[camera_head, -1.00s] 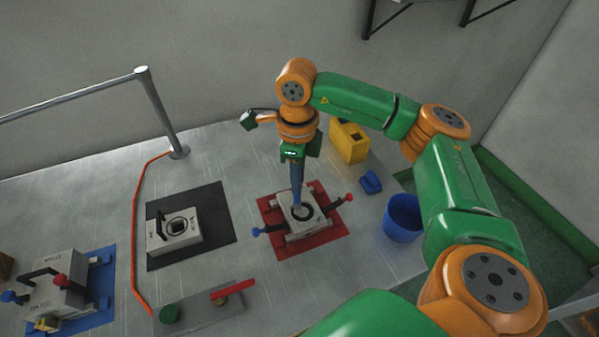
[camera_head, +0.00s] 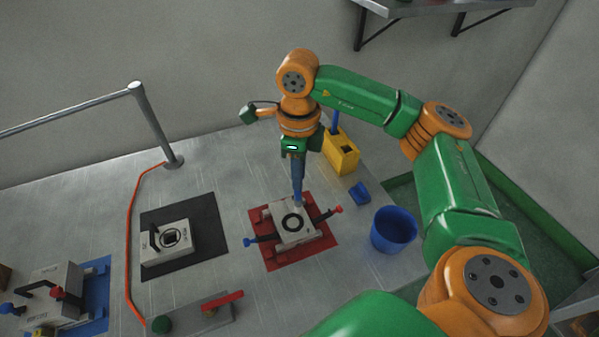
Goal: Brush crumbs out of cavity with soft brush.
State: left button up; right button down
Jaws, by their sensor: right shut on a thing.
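My right gripper (camera_head: 294,155) points down and is shut on the blue soft brush (camera_head: 297,182). The brush hangs nearly upright, its tip at the far edge of a pale mould block (camera_head: 305,236). Whether the tip touches the block cannot be told. Crumbs are too small to make out. Red and blue knobbed handles stick out of the block's sides. My left gripper is not in view.
A yellow holder (camera_head: 342,154), a small blue block (camera_head: 359,193) and a blue bucket (camera_head: 394,230) stand right of the mat. Another mould part (camera_head: 168,240) lies on a black mat (camera_head: 207,228). A closed mould (camera_head: 52,293) is at lower left. An orange cord (camera_head: 129,240) crosses the table.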

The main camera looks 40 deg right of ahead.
notch_tip(320, 180, up, 3)
jog(key=shift+d+r+p, duration=0.1)
jog(key=shift+r+p, duration=0.1)
jog(key=shift+p, duration=0.9)
